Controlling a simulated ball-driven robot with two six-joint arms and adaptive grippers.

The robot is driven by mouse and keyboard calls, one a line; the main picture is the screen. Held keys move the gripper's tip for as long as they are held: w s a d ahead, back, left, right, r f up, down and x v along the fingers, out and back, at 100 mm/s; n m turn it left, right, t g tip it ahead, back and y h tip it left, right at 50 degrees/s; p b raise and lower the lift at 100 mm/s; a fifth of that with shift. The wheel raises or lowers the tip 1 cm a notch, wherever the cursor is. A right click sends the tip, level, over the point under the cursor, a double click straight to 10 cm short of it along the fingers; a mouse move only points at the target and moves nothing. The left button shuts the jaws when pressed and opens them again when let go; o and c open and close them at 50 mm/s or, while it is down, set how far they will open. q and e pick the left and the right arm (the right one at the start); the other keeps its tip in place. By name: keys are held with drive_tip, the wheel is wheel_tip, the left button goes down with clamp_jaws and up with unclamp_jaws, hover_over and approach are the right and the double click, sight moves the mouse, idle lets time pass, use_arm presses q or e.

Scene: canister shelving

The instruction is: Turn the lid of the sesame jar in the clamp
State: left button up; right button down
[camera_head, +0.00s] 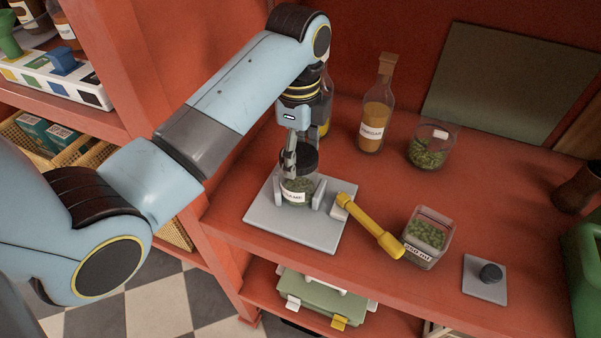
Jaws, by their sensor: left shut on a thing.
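The sesame jar (297,190) stands upright in the clamp (290,228) on the red shelf. It is a glass jar with a dark lid (304,160) and a white label, and it has greenish contents. The clamp has a pale grey base plate, grey jaws on both sides of the jar and a yellow handle (370,225) reaching to the right. My left gripper (290,160) points down from above and is shut on the lid, its fingers partly hiding it. My right gripper is not in view.
Behind stand an orange-brown bottle (375,118) and a round glass of green bits (429,148). To the right are a square container of green bits (428,237) and a grey plate with a dark knob (484,280). A green board (505,85) leans at the back.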

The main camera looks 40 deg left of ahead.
sight(298, 155)
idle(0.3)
use_arm(q)
drive_tip(key=n, duration=0.3)
drive_tip(key=shift+n, duration=0.3)
drive_tip(key=n, duration=0.4)
drive_tip(key=shift+n, duration=0.4)
drive_tip(key=shift+r, duration=0.1)
drive_tip(key=shift+r, duration=2.4)
